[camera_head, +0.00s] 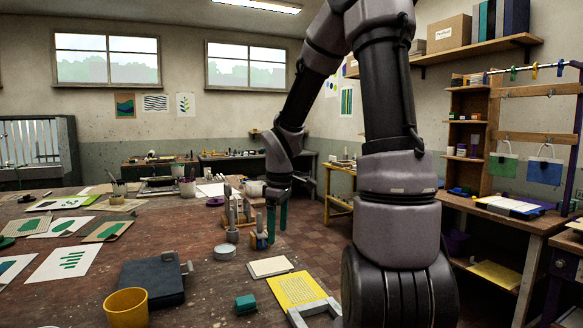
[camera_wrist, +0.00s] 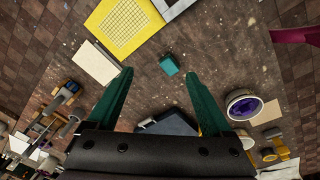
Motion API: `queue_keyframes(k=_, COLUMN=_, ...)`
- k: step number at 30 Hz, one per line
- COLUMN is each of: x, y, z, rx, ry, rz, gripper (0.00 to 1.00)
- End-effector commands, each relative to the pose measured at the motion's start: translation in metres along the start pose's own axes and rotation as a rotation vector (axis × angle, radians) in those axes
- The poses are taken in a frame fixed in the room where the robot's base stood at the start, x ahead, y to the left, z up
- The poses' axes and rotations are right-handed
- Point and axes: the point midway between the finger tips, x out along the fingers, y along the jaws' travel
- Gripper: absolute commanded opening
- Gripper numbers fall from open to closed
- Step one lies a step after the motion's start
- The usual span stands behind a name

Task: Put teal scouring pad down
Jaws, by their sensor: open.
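The teal scouring pad (camera_head: 245,304) is a small block lying on the brown worktable near its front edge. It also shows in the wrist view (camera_wrist: 169,64), on bare tabletop beyond my fingertips. My gripper (camera_head: 277,224) has dark green fingers pointing down above the table, farther back than the pad. In the wrist view my gripper (camera_wrist: 158,74) has its two fingers spread wide with nothing between them. The pad is apart from both fingers.
A yellow sheet (camera_head: 303,288) with a grid, a pale card (camera_head: 270,266) and a grey frame (camera_head: 312,311) lie right of the pad. A dark case (camera_head: 150,278) and yellow cup (camera_head: 126,308) stand left. Small tools stand below my gripper. Bare tabletop surrounds the pad.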

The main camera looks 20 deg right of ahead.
Motion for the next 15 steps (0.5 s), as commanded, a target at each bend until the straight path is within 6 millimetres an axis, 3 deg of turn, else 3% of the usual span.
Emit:
queue_keyframes(k=1, x=-0.023, y=-0.005, z=0.004, rx=0.081, ry=0.013, rz=0.046, gripper=0.84)
queue_keyframes(k=9, x=-0.126, y=-0.046, z=0.032, rx=0.609, ry=0.213, rz=0.142, gripper=0.84)
queue_keyframes(k=15, x=-0.181, y=-0.085, z=0.056, rx=0.938, ry=0.426, rz=0.059, gripper=0.84)
